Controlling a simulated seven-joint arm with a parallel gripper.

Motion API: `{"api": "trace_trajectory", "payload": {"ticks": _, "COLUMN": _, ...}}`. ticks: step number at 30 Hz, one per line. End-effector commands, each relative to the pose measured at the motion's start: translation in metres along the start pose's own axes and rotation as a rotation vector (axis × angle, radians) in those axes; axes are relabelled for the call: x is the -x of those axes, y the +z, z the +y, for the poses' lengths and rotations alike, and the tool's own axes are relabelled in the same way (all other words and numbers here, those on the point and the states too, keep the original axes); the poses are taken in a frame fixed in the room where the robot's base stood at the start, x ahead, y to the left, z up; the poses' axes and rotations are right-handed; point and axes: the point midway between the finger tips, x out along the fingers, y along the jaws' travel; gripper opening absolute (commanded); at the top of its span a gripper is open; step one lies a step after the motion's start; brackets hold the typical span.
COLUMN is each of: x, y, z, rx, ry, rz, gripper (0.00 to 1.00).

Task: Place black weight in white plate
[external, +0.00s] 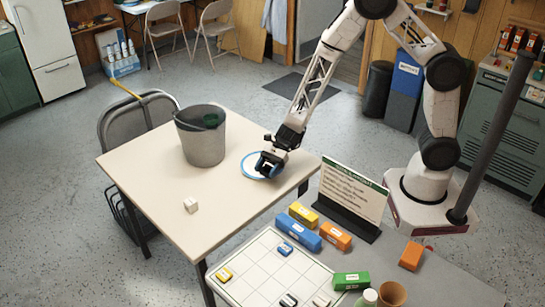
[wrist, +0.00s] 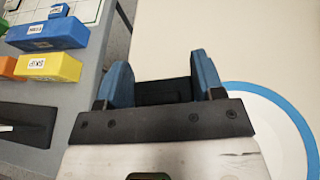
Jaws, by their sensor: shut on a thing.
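The white plate with a blue rim (external: 245,162) lies on the cream table. It also shows at the right of the wrist view (wrist: 272,100), partly hidden by my gripper. In the external view my gripper (external: 267,168) is low over the plate. In the wrist view its blue fingers (wrist: 163,80) are shut on the black weight (wrist: 163,91), a dark block between them. There the visible plate rim is to the right of the fingers. Whether the weight touches anything below cannot be told.
A grey bucket (external: 203,145) and a small white cube (external: 190,205) stand on the table (external: 228,205). A sign (external: 350,195) and several coloured boxes, such as the blue one (external: 298,232), stand on the grey bench. The table's front is mostly clear.

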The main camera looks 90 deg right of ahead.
Motion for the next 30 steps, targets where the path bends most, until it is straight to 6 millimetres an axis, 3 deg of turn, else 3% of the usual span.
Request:
{"api": "trace_trajectory", "payload": {"ticks": 21, "x": 0.123, "y": -0.025, "z": 0.008, "rx": -0.047, "ry": -0.116, "rz": -0.001, "gripper": 0.24}}
{"api": "trace_trajectory", "payload": {"ticks": 30, "x": 0.146, "y": -0.032, "z": 0.013, "rx": -0.057, "ry": -0.137, "rz": 0.0, "gripper": 0.24}}
